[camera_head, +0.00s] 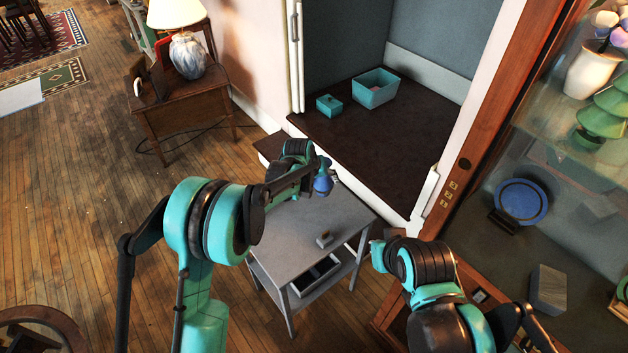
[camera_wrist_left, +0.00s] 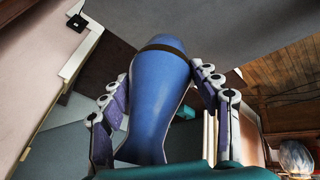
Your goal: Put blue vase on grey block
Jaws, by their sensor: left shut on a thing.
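The blue vase (camera_head: 322,184) is in my left gripper (camera_head: 331,176), held above the far part of the small grey table. In the left wrist view the vase (camera_wrist_left: 158,95) fills the middle, with a dark band near one end, and the fingers of my left gripper (camera_wrist_left: 162,82) lie along both its sides. A grey block (camera_head: 547,290) stands inside the glass-fronted cabinet at the right, apart from the vase. My right gripper (camera_head: 377,254) is partly visible at the end of its arm; its fingers are too unclear to read.
The grey table (camera_head: 290,238) bears a small item (camera_head: 324,239). A blue plate (camera_head: 521,201) stands in the cabinet, near the block. A teal bin (camera_head: 375,88) and small teal box (camera_head: 329,105) sit in the dark-floored alcove. A lamp (camera_head: 188,52) stands on a wooden side table.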

